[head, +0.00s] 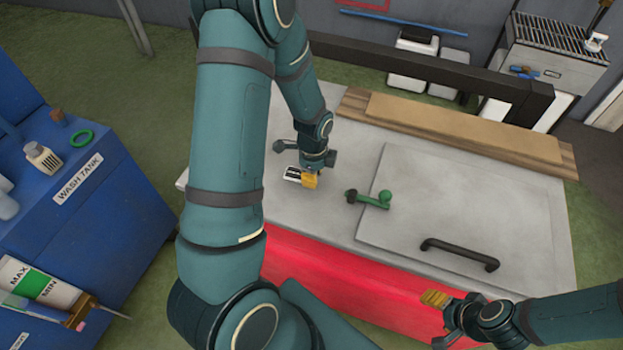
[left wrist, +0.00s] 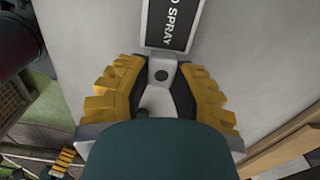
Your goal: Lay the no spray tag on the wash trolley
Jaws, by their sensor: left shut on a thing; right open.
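The no spray tag (head: 293,174) is a small black plate with a white border and white lettering, partly cut off in the left wrist view (left wrist: 172,22). My left gripper (head: 309,181) is shut on the tag's pale holed end, between its yellow fingers (left wrist: 165,88). The tag is over the left part of a grey top; I cannot tell whether it touches. A blue unit labelled WASH TANK (head: 110,210), seemingly the wash trolley, stands at the left. My right gripper (head: 436,302) is open and empty at the front, by the red side.
The grey top (head: 330,215) has a raised panel (head: 480,205) with a black handle (head: 460,254) and a green lever (head: 370,199). Boards (head: 450,125) lie along its back. A green ring (head: 82,138), a pale bottle (head: 41,157) and a MAX/MIN container (head: 38,284) are at the blue unit.

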